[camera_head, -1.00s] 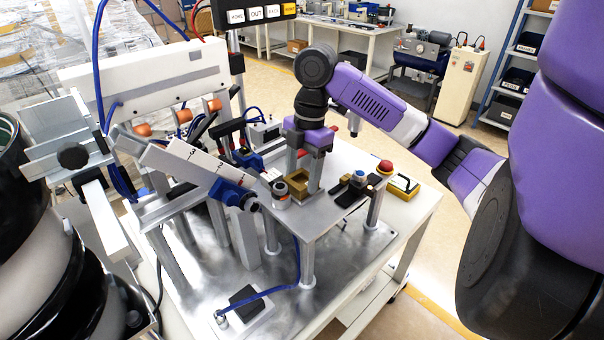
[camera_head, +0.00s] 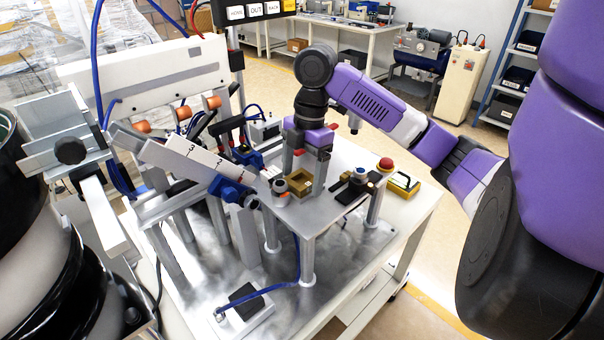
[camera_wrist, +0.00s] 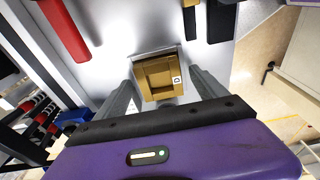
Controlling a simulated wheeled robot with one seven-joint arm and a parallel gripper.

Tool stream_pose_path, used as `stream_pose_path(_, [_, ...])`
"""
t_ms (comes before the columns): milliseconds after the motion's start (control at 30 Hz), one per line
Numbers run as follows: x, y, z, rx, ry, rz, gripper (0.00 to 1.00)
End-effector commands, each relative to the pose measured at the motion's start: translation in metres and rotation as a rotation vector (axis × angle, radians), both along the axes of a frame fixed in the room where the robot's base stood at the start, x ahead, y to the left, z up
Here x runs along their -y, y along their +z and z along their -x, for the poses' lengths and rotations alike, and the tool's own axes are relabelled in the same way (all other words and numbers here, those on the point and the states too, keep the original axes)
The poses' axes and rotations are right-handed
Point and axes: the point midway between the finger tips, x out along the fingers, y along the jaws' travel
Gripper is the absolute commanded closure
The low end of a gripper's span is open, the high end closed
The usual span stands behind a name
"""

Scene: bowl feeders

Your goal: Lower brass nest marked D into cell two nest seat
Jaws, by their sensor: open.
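The brass nest (camera_head: 305,176) is a square, open-topped block at the front edge of the raised metal plate. The wrist view shows the nest (camera_wrist: 153,92) from above, with a white D label on its right side. A thin grey edge, apparently of the nest seat (camera_wrist: 152,52), shows along its far side. The nest looks level, but I cannot tell whether it is fully down in the seat. My gripper (camera_head: 304,181) points down with a finger on either side of the nest. In the wrist view the fingers of my gripper (camera_wrist: 163,86) stand apart, with gaps beside the nest.
A round grey fitting (camera_head: 280,190) stands close left of the nest. A slanted numbered rail (camera_head: 195,160) and a blue device crowd the left.

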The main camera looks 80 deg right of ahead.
Motion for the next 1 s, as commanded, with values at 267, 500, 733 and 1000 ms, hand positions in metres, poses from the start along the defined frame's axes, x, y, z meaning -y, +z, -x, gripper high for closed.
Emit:
stream_pose_path(267, [0.004,0.029,0.002,0.001,0.002,0.004,0.18])
stream_pose_path(500, [0.01,0.065,0.005,0.0,0.0,0.004,0.18])
stream_pose_path(733, [0.01,0.077,0.006,0.001,0.0,0.001,0.18])
stream_pose_path(1000, [0.009,0.081,-0.008,0.026,-0.006,0.018,0.18])
